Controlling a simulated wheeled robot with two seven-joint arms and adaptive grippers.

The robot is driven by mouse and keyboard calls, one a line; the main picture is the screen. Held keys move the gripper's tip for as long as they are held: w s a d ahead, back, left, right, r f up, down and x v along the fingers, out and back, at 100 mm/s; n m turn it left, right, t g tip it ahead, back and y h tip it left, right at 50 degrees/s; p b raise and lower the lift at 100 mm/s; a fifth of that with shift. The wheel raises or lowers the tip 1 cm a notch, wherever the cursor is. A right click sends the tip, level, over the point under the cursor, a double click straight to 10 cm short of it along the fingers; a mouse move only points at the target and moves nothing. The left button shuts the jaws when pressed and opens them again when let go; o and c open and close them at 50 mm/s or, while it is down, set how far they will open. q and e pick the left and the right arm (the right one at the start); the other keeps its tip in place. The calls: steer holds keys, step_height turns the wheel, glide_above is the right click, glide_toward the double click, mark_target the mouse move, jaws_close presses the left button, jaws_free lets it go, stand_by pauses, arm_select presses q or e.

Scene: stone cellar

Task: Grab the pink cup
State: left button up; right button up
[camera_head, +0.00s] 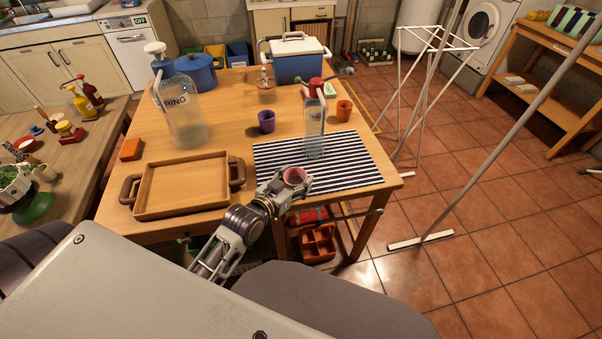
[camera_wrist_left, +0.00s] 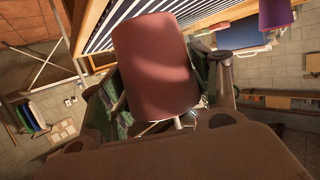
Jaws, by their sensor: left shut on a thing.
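The pink cup (camera_head: 295,177) is in my left gripper (camera_head: 283,187), at the near edge of the striped mat (camera_head: 345,160) in the head view. In the left wrist view the pink cup (camera_wrist_left: 155,65) fills the middle, between the two fingers, and hides much of what lies behind it. The left gripper (camera_wrist_left: 165,95) is shut on the cup. Whether the cup still touches the mat I cannot tell. My right gripper is not in view.
A purple cup (camera_head: 267,121) and an orange cup (camera_head: 344,110) stand farther back on the table. A clear bottle with a red top (camera_head: 314,130) stands on the mat. A wooden tray (camera_head: 183,211) and a large clear bottle (camera_head: 188,125) are on the left.

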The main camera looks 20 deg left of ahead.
mark_target(289, 188)
arm_select(q)
steer(key=shift+s+a, duration=0.2)
steer(key=shift+s, duration=0.8)
steer(key=shift+s+a, duration=0.15)
steer(key=shift+s, duration=0.8)
